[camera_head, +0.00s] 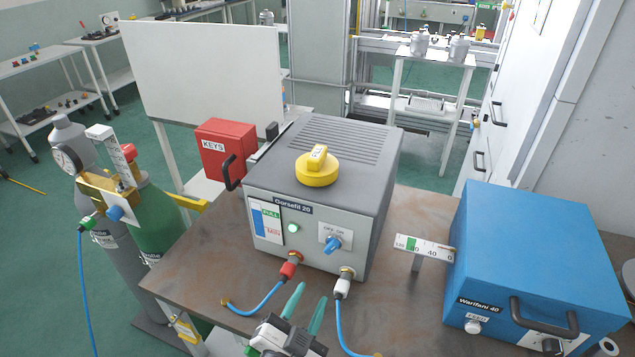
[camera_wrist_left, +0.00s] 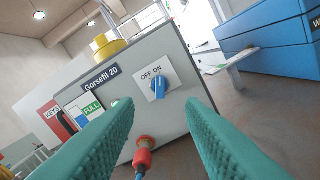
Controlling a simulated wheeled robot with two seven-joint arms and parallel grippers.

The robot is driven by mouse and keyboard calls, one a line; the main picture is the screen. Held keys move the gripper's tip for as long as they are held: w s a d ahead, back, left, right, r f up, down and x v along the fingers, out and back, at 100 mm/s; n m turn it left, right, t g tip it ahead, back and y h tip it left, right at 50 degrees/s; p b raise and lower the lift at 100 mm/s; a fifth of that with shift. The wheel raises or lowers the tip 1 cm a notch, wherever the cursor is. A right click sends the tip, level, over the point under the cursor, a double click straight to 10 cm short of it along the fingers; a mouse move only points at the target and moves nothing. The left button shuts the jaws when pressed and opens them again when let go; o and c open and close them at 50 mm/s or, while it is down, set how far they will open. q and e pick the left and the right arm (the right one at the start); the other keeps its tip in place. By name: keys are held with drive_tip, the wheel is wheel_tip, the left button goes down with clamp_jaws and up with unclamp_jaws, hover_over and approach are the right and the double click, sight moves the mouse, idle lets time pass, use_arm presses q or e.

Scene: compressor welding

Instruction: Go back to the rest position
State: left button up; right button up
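My left gripper (camera_head: 306,306) is at the bottom middle of the head view, in front of the grey Gorsefil 20 box (camera_head: 312,200). Its two green fingers are apart with nothing between them. In the left wrist view the open fingers (camera_wrist_left: 165,130) point at the front of the box, with the blue OFF/ON knob (camera_wrist_left: 157,88) showing between them, apart from the fingers. The knob also shows in the head view (camera_head: 333,243). My right gripper is not in either view.
A blue Warifani 40 box (camera_head: 535,260) stands right on the brown table (camera_head: 210,265). A small gauge stand (camera_head: 425,247) is between the boxes. Blue hoses run from red (camera_head: 288,270) and white (camera_head: 342,287) connectors near the left gripper. Gas cylinders (camera_head: 155,215) stand left.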

use_arm(q)
drive_tip(key=s+a+f+n+g+y, duration=0.3)
drive_tip(key=a+f+n+g+y, duration=0.3)
drive_tip(key=a, duration=0.5)
drive_tip(key=s+a+f+n+g, duration=0.1)
drive_tip(key=s+a+f+g, duration=0.2)
drive_tip(key=s, duration=0.4)
drive_tip(key=s+a+f+n+g, duration=0.1)
drive_tip(key=s+a+f+g, duration=0.15)
drive_tip(key=s+g, duration=0.3)
drive_tip(key=s+f+x, duration=0.1)
drive_tip(key=s+x, duration=0.2)
drive_tip(key=x, duration=0.8)
drive_tip(key=s+d+x, duration=0.1)
drive_tip(key=s+x, duration=0.1)
drive_tip(key=x, duration=0.9)
drive_tip(key=s+a+f, duration=0.1)
drive_tip(key=s+f, duration=0.7)
drive_tip(key=f, duration=0.1)
drive_tip(key=s+a+f+g, duration=0.1)
drive_tip(key=s+a+f, duration=0.1)
drive_tip(key=s+f, duration=0.7)
drive_tip(key=shift+a+f+m, duration=0.25)
drive_tip(key=shift+f+m, duration=0.15)
drive_tip(key=shift+f, duration=0.1)
drive_tip(key=shift+g, duration=0.25)
